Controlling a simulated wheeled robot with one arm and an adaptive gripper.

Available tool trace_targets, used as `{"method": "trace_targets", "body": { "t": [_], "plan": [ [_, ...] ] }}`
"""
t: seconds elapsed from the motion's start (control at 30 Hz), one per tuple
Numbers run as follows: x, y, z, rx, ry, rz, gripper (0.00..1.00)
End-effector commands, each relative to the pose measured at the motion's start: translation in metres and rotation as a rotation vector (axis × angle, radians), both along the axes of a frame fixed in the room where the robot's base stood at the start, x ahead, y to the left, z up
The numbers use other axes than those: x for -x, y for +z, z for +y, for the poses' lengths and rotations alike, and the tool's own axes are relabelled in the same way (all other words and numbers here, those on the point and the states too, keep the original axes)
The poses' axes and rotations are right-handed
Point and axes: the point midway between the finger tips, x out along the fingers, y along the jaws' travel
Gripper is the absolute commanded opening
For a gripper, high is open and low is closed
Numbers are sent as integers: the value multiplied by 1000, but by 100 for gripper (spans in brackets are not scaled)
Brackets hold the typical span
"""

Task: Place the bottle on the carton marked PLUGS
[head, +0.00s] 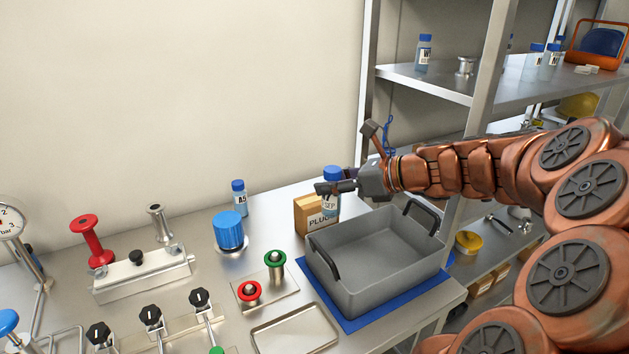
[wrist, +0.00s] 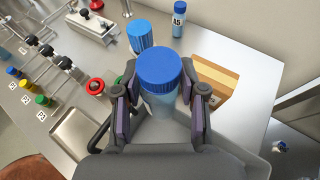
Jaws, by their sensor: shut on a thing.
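The bottle has a blue cap and a pale blue body with a white label. My gripper (head: 326,188) is shut around the bottle (head: 332,176), which looks upright. In the wrist view the bottle (wrist: 162,72) sits between the two fingers, with its cap towards the camera. The brown carton marked PLUGS (head: 308,217) stands on the bench behind the grey tub. In the head view the bottle overlaps the carton's right part and hides some of it. In the wrist view the carton (wrist: 222,75) lies beside the bottle, just beyond the right finger. The bottle's base is hard to make out.
A grey tub (head: 352,268) with black handles stands on a blue mat (head: 318,298) below my gripper. A bottle marked A5 (head: 239,198) and a blue-capped knob (head: 229,231) stand left of the carton. Red and green buttons (head: 250,291) lie nearer. A shelf post (head: 486,80) rises at right.

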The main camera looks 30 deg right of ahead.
Motion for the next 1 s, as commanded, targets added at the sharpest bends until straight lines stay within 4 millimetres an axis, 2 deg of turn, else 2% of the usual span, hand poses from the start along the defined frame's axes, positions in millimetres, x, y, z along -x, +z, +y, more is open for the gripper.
{"method": "trace_targets", "body": {
  "t": [0.2, 0.6, 0.8, 1.0],
  "plan": [
    [-37, -3, -12, -4, 6, 3, 5],
    [-97, -8, -34, 0, 4, 0, 5],
    [-115, -11, -40, -1, 5, 0, 5],
    [-122, -11, -43, 0, 5, 0, 5]
  ]
}}
